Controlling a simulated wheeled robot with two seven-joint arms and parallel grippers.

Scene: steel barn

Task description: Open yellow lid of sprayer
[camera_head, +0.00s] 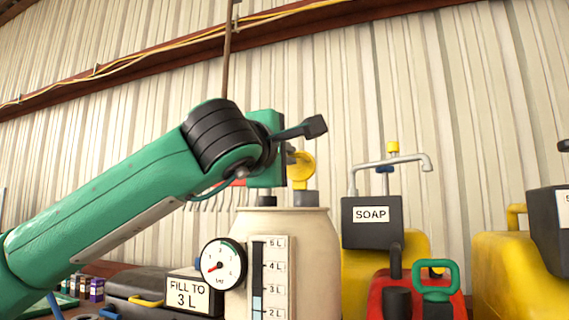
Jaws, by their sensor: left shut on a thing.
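The sprayer is a cream tank (313,240) with a round dial gauge (222,262) and a level scale (269,280) on its front. Its yellow lid (301,168) shows as a round yellow piece, tilted up on edge above the tank top. My left gripper (297,147) comes in from the left over the tank and is shut at the yellow lid. One black finger sticks out to the right above the lid; the exact contact is partly hidden by the green gripper body. My right gripper is not in view.
A yellow container with a black SOAP box (371,221) and a metal spout (392,164) stands right of the tank. A red can with a green handle (436,279) is in front of it. A FILL TO 3L sign (189,295) stands at left. Above is open space before the corrugated wall.

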